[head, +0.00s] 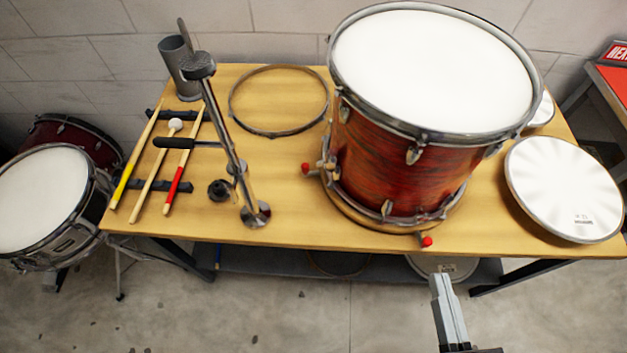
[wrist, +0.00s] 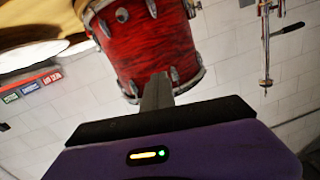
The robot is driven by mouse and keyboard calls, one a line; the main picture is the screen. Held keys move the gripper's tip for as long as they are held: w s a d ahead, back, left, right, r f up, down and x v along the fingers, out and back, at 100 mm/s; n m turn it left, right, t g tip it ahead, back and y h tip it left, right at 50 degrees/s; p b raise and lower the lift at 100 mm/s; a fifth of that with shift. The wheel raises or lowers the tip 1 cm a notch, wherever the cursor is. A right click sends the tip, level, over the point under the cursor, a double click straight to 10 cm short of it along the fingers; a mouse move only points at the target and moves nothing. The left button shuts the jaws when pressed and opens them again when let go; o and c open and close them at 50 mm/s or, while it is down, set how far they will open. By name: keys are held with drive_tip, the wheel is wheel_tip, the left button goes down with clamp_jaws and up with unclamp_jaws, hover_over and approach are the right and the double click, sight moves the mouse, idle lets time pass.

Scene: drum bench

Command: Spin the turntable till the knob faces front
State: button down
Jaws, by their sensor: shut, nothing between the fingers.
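A red drum (head: 405,165) with a white head stands on a round wooden turntable (head: 355,222) on the bench. One red-tipped knob (head: 305,169) sticks out at the left, beside a metal fitting. Another red-tipped knob (head: 427,241) sticks out at the front, by the bench's front edge. I cannot tell which parts each is fixed to. My gripper (head: 438,281) is shut and empty in front of the bench, a little below the front knob in the picture. In the wrist view my gripper (wrist: 157,90) points at the drum (wrist: 150,45), which looks tilted there.
The wooden bench (head: 290,225) also holds a hoop (head: 278,132), a metal stand (head: 228,145), a grey cup (head: 180,68), several sticks on a rack (head: 160,185) and a white drum pad (head: 565,188). Other drums (head: 45,200) stand on the floor at left. Floor in front is clear.

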drive_tip(key=w+a+f+m+y+b, duration=0.1)
drive_tip(key=w+a+f, duration=0.1)
drive_tip(key=w, duration=0.3)
drive_tip(key=w+a+f+m+y+b, duration=0.1)
drive_tip(key=w+a+f+m+b, duration=0.15)
drive_tip(key=w, duration=0.25)
drive_tip(key=m+g+y+b, duration=0.1)
drive_tip(key=m+g+y, duration=0.35)
drive_tip(key=m, duration=0.35)
approach(308, 171)
drive_tip(key=shift+g+h, duration=0.35)
drive_tip(key=x, duration=0.4)
drive_tip(key=r+x, duration=0.1)
drive_tip(key=x, duration=0.1)
drive_tip(key=shift+a+p, duration=0.2)
drive_tip(key=shift+p, duration=0.2)
drive_tip(key=shift+w+a, duration=0.1)
drive_tip(key=shift+w, duration=0.15)
drive_tip(key=shift+w+a, duration=0.25)
drive_tip(key=shift+w, duration=0.5)
drive_tip(key=shift+w+a, duration=0.3)
drive_tip(key=shift+w, duration=0.5)
drive_tip(key=shift+s, duration=0.1)
